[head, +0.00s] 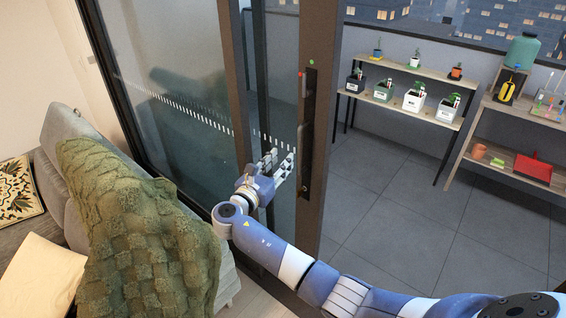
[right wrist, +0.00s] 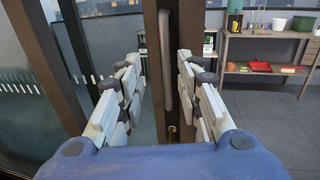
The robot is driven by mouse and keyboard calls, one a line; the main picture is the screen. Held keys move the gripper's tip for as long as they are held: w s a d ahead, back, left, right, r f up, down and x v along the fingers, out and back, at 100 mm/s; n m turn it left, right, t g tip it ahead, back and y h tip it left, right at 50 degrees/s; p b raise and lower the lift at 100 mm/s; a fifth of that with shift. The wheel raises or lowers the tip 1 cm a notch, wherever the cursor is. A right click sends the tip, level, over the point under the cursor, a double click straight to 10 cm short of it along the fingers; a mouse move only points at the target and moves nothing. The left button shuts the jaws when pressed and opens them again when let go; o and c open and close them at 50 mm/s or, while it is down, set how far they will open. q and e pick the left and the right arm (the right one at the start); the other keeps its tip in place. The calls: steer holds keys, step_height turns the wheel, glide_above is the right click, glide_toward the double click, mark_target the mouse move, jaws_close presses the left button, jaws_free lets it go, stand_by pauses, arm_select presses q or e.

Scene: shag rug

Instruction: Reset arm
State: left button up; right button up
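My right arm reaches in from the lower right of the head view, and its gripper (head: 276,168) is beside the dark door frame's edge. In the right wrist view the right gripper (right wrist: 160,95) is open, its two fingers wide apart. The vertical door handle (head: 306,150) is on the dark frame just right of the gripper in the head view. In the right wrist view the handle (right wrist: 166,65) stands between the fingers, farther off, and nothing is gripped. My left gripper is not in view.
A grey sofa (head: 52,180) with a green knitted throw (head: 140,235) stands close on the left. The glass door panel (head: 180,80) is behind it. Right of the door frame, shelves with potted plants (head: 415,95) and a wooden rack (head: 480,135) stand beyond open tiled floor (head: 385,215).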

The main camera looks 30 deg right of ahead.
stand_by(0.3)
steer(key=s+f+m+g+y, duration=0.1)
steer(key=s+f+y, duration=0.1)
steer(key=f, duration=0.8)
steer(key=s+f+y, duration=0.2)
steer(key=f+y, duration=0.1)
steer(key=f, duration=0.7)
steer(key=s+a+f+m+g+y+b, duration=0.1)
steer(key=s+a+f+m+g+y, duration=0.1)
steer(key=s+f, duration=0.65)
steer(key=s+a+f+m+g+y+b, duration=0.15)
steer(key=s+f, duration=0.25)
steer(key=f, duration=1)
steer(key=s+a+f+m+g+y, duration=0.1)
steer(key=s+f+m, duration=0.5)
steer(key=s, duration=0.8)
steer(key=s+a+f+m+g+y, duration=0.2)
steer(key=s+f+m, duration=0.3)
steer(key=s, duration=0.9)
steer(key=s+a+f+m+g+y+b, duration=0.1)
steer(key=s+a+f+m+y, duration=0.1)
steer(key=s+f+m, duration=0.4)
steer(key=s+f+y, duration=0.1)
steer(key=s+f, duration=0.3)
steer(key=s, duration=0.4)
steer(key=shift+a+m, duration=0.35)
steer(key=shift+a, duration=0.05)
steer(key=shift+g+y, duration=0.25)
